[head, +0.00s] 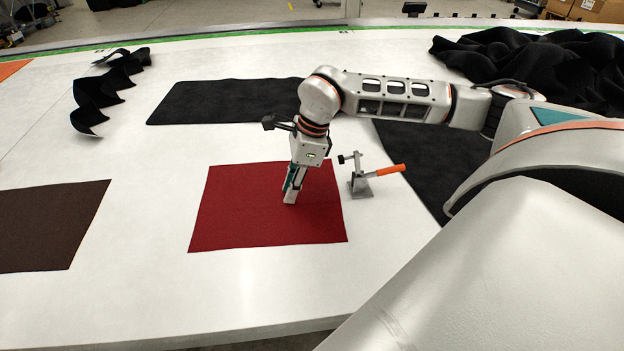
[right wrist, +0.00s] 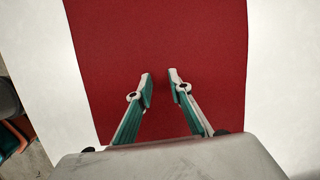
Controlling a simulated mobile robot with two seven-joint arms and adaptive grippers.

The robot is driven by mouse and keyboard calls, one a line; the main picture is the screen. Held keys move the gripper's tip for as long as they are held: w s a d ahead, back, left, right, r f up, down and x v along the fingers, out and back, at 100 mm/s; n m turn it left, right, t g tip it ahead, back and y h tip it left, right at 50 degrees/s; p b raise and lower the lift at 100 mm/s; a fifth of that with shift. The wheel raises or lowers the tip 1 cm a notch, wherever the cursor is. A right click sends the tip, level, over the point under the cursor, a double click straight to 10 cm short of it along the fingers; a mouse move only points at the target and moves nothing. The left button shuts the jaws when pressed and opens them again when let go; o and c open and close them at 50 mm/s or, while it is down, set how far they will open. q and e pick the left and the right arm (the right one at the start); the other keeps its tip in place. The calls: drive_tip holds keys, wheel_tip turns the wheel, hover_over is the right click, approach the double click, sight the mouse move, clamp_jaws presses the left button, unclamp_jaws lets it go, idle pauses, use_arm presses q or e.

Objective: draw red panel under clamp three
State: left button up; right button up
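The red panel (head: 240,215) lies flat on the white table in the middle of the head view. It fills most of the right wrist view (right wrist: 190,40). A toggle clamp (head: 360,183) with an orange handle stands just right of the panel, apart from its right edge; no number shows on it. My right gripper (head: 290,198) points down over the panel. In the right wrist view its two fingertips (right wrist: 160,78) are a little apart with only red cloth behind them. I cannot tell whether they touch the panel. My left gripper is not in view.
A brown panel (head: 45,225) lies at left. Black panels lie behind (head: 220,101) the red one and right (head: 425,160) of the clamp. Crumpled black cloth (head: 540,65) is at back right, a wavy black strip (head: 100,95) at back left. The white table (head: 150,290) is bare in front.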

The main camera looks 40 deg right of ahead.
wheel_tip(320, 180, up, 6)
drive_tip(key=p, duration=0.3)
drive_tip(key=shift+w+f+p, duration=0.1)
drive_tip(key=shift+p, duration=0.3)
drive_tip(key=shift+r, duration=0.6)
